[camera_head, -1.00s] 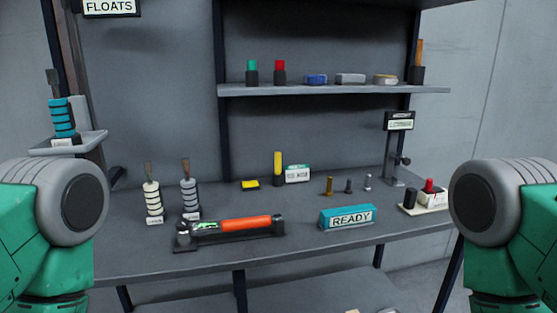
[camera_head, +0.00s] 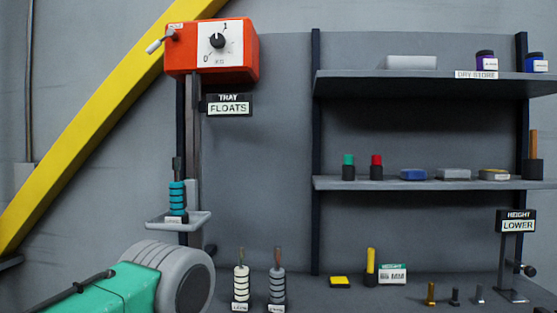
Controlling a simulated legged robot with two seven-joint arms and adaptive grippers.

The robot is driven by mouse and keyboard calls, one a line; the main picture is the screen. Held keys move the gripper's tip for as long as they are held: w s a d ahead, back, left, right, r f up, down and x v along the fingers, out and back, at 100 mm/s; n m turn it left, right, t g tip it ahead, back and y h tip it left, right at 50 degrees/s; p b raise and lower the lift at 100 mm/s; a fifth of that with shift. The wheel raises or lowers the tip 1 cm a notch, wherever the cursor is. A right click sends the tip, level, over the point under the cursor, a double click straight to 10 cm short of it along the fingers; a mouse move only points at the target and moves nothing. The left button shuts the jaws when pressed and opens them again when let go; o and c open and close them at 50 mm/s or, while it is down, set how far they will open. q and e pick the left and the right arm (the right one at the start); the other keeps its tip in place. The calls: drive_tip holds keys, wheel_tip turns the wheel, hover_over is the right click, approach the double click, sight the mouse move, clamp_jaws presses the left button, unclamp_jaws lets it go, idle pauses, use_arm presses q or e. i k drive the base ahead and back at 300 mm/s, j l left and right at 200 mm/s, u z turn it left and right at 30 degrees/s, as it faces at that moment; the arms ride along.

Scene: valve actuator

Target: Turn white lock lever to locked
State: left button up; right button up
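The white lock lever (camera_head: 155,45) sticks out from the left side of a red-orange actuator box (camera_head: 182,62), its white tip pointing down and left. A small label sits above its pivot. The box front has a white dial plate with a black knob (camera_head: 217,41) and the marks 0 and 1. My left arm shows at the bottom left, well below the box; its gripper is out of the picture. My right arm and gripper are not in view.
A yellow diagonal beam (camera_head: 95,125) passes behind the box. Below the box are a FLOATS sign (camera_head: 229,108) and a small tray (camera_head: 155,223) holding a teal-banded float (camera_head: 177,196). Shelves (camera_head: 430,183) with small items stand to the right.

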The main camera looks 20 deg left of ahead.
sight(172, 33)
drive_tip(key=u, duration=1.3)
